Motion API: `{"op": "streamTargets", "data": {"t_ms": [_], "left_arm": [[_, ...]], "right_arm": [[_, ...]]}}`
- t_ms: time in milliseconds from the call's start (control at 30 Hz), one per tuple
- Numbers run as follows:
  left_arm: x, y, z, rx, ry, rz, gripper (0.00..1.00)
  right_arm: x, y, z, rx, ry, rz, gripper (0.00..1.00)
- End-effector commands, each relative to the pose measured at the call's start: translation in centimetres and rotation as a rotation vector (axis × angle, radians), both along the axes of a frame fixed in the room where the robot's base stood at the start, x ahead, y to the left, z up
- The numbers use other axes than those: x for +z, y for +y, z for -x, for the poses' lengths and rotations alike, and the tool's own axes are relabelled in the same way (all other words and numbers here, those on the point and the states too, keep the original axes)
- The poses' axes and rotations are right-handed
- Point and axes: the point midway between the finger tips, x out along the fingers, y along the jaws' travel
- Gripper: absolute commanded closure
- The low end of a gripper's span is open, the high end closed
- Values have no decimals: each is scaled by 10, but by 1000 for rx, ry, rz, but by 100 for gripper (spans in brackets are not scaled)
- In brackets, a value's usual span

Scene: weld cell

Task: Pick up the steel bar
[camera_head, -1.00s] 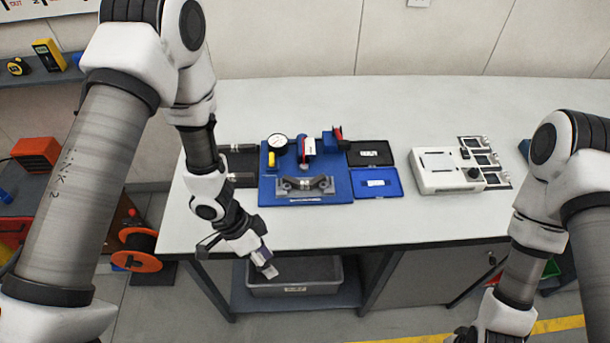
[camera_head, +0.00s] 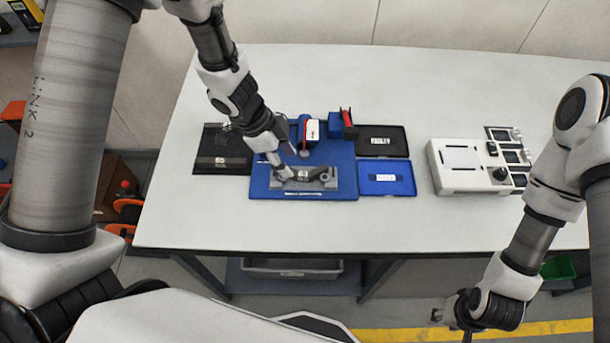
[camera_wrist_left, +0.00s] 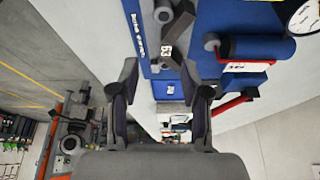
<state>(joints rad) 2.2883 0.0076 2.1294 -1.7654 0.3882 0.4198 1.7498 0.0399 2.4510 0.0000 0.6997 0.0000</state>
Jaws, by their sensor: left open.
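A grey metal piece with a white tag (camera_head: 302,174) sits in a grey holder on the blue fixture plate (camera_head: 342,188). It looks like the steel bar, but its outline is partly hidden. In the left wrist view a tagged grey piece (camera_wrist_left: 166,50) shows beyond the fingers, near two round ends. My left gripper (camera_head: 286,162) is above the left part of the holder, pointing down; its fingers stand apart with nothing clearly between them in the left wrist view (camera_wrist_left: 160,98). My right gripper (camera_head: 456,314) hangs low before the table, too small to read.
A dark tray (camera_head: 207,140) lies left of the plate. Black (camera_head: 384,140) and blue (camera_head: 408,178) trays and a white instrument box (camera_head: 464,166) lie to the right. The table front is clear.

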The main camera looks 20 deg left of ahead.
Motion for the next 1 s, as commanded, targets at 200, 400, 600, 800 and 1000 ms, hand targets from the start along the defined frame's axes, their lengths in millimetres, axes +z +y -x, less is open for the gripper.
{"op": "streamTargets", "data": {"t_ms": [200,400,600,800,1000], "left_arm": [[-27,-12,-3,-2,2,-3,53],[-57,-28,-8,-2,2,-2,53],[-61,-31,-9,0,-1,-1,53],[-61,-31,-9,0,0,-1,100],[-61,-31,-9,0,0,0,100]], "right_arm": [[-9,0,-1,0,-2,0,60],[-11,0,-1,0,-2,0,60],[-11,0,-1,0,-1,0,60],[-11,0,-1,0,-2,0,60],[-11,0,-1,0,-1,0,60]]}}
